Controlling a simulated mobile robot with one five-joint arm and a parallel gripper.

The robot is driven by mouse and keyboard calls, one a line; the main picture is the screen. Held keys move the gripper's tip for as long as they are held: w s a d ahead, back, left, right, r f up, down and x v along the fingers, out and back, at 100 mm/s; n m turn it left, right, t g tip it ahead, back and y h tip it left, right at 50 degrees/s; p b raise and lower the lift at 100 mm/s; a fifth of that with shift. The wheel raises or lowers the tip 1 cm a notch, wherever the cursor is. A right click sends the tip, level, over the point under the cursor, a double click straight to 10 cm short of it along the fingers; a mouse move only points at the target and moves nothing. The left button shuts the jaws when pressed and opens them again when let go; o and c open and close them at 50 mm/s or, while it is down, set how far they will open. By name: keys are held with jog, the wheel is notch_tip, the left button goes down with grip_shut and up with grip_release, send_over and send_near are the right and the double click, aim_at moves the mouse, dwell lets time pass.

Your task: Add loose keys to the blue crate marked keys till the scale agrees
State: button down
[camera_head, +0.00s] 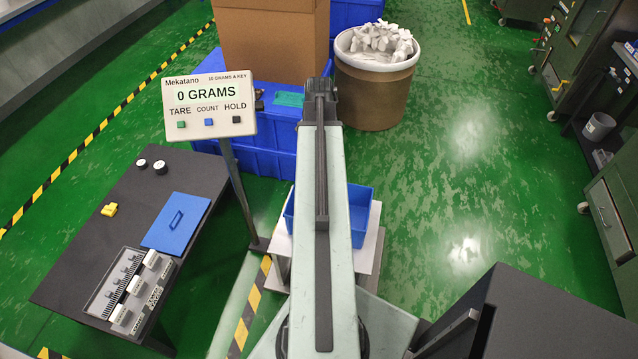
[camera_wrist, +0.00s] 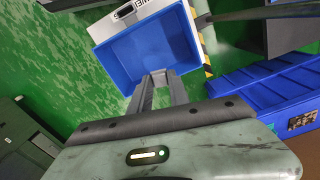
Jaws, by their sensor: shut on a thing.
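The blue crate (camera_head: 361,207) stands on the white scale platform (camera_head: 372,238), partly hidden behind my arm. In the wrist view, the blue crate (camera_wrist: 142,52) looks empty inside, and dark lettering shows on the white edge beside it. My gripper (camera_wrist: 160,78) is over the crate's near side in that view. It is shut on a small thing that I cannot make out. The scale display (camera_head: 208,105) reads 0 GRAMS and says 10 grams a key. TARE, COUNT and HOLD buttons sit below the reading. A brown drum (camera_head: 372,95) holds a heap of white loose pieces (camera_head: 380,42).
A dark table (camera_head: 125,190) at left carries a blue lid-like plate (camera_head: 176,222), a yellow item (camera_head: 109,209) and a rack (camera_head: 128,290). Large blue bins (camera_head: 270,160) and a cardboard box (camera_head: 270,40) stand behind the display. Green floor is open at right.

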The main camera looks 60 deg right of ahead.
notch_tip(320, 180, down, 5)
jog(key=n+b, duration=0.2)
jog(key=b, duration=0.1)
jog(key=shift+f, duration=0.2)
notch_tip(320, 180, down, 10)
jog(key=b, duration=1)
jog(key=shift+f+b, duration=6.6)
jog(key=shift+b, duration=0.1)
jog(key=shift+f+b, duration=2.3)
jog(key=shift+f, duration=0.05)
